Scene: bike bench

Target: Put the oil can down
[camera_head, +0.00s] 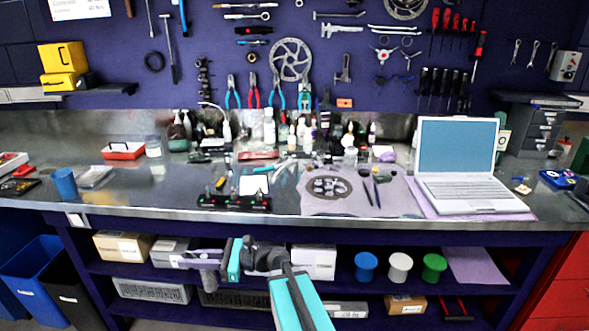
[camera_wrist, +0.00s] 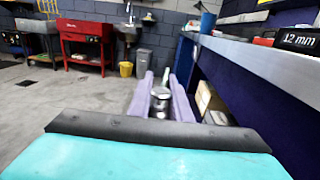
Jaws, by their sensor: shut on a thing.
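My gripper (camera_head: 182,261) is in front of the bench, below the level of its top and before the lower shelf. In the wrist view its two lavender fingers (camera_wrist: 161,92) are shut on a small silvery oil can (camera_wrist: 160,98). The can sits between the fingers, and much of it is hidden by the fingers and the gripper body. In the head view the fingers point left and the can is hard to make out. The metal bench top (camera_head: 130,192) lies above and behind the gripper.
A blue cup (camera_head: 64,184), a red box (camera_head: 123,151), a black tray (camera_head: 233,202), a purple mat (camera_head: 400,205) and a laptop (camera_head: 457,150) stand on the bench. Bare metal shows left of the black tray. Blue bin (camera_head: 32,268) at left.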

